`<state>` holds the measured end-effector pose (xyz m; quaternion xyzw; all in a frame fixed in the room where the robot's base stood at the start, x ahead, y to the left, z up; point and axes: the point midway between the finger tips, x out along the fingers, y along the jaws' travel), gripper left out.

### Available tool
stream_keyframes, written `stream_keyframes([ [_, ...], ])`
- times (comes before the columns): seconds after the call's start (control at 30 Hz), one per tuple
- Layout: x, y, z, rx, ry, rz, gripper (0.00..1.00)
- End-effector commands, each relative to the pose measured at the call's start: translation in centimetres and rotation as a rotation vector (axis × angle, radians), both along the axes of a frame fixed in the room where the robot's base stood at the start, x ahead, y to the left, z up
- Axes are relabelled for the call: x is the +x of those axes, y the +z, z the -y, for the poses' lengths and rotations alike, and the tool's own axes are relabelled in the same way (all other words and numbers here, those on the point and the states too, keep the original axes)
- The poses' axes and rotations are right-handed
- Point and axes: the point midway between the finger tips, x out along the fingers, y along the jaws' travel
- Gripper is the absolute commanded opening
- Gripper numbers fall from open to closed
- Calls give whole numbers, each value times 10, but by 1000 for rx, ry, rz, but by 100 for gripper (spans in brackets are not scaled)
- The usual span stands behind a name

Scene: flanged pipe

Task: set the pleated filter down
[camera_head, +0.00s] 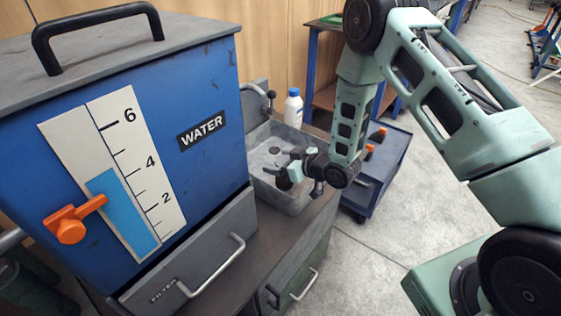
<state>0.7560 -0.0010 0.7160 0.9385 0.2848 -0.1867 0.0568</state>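My gripper (286,172) is at the end of my green arm, over the grey metal basin (290,205) on the bench. It is small and seen from the side, and I cannot tell whether its fingers are open or shut. I cannot make out a pleated filter; dark shapes at the fingers are too small to identify. A grey drawer (205,250) marked FILTER, with a light bar handle, sits under the blue water tank (215,95). The drawer looks shut, and its inside is hidden.
The tank has a level gauge (125,165) and an orange valve lever (75,220). A white bottle with a blue cap (293,108) stands behind the basin. A blue cart (385,165) is right of the bench. Open floor (365,265) lies in front.

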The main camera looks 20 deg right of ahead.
Motion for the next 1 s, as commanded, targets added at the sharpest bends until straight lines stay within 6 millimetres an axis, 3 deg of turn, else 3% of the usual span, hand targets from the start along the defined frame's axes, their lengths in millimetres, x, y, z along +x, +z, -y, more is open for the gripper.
stream_keyframes([
  [0.37, -1, 6, 1, 0, 0, 0, 72],
  [0.8, -66, 36, 46, -1, -3, -1, 72],
  [1.0, -86, 46, 58, 0, -1, 0, 72],
])
